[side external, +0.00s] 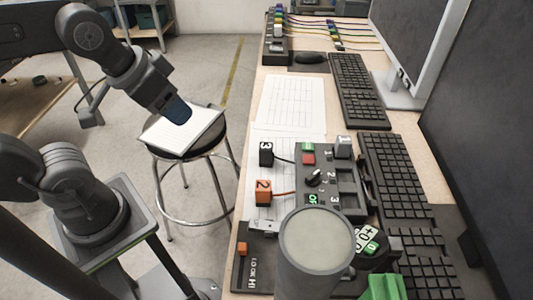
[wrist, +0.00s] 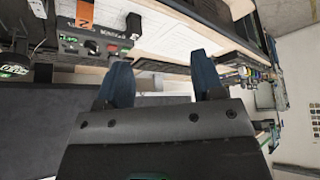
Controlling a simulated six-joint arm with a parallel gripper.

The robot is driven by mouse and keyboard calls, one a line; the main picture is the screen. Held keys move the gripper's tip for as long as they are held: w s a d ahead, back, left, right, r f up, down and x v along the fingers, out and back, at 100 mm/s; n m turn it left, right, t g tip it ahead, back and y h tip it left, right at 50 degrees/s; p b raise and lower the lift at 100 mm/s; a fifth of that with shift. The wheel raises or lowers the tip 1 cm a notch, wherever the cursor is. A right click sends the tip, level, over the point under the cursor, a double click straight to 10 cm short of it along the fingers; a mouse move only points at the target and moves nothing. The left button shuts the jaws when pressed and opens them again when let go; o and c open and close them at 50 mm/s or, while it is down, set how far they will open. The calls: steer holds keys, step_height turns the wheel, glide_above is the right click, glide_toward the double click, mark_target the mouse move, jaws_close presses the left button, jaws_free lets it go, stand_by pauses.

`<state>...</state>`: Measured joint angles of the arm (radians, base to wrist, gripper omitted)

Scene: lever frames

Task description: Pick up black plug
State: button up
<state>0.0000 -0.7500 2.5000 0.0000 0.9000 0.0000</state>
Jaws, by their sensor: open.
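The black plug (side external: 266,152), marked 3, stands on the desk at the left of the dark switch panel (side external: 325,180), with a dark cable toward it. In the wrist view a black block (wrist: 134,25) at the top, beyond the left finger, looks like this plug. An orange plug (side external: 263,191) marked 2 stands nearer the camera; it also shows in the wrist view (wrist: 84,14). A pale grey plug (side external: 343,147) sits at the panel's far right corner. My gripper (side external: 178,112) is over the stool, left of the desk and apart from the plugs. Its blue fingers (wrist: 160,65) are open and empty.
A round stool (side external: 185,150) with papers stands below my gripper. Keyboards (side external: 358,90) and a monitor (side external: 420,45) line the desk's right side. A large round-topped cylinder (side external: 317,240) stands in front. Paper sheets (side external: 290,100) cover clear desk beyond the black plug.

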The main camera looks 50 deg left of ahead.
steer(key=n+g+y, duration=0.1)
steer(key=n+g, duration=0.4)
steer(key=n, duration=0.4)
glide_above(266, 146)
steer(key=f, duration=0.2)
step_height(266, 146, down, 8)
steer(key=shift+w, duration=0.1)
steer(key=shift+f, duration=2.7)
steer(key=shift+c, duration=0.2)
steer(key=c, duration=1)
steer(key=shift+o, duration=0.2)
steer(key=shift+r, duration=0.15)
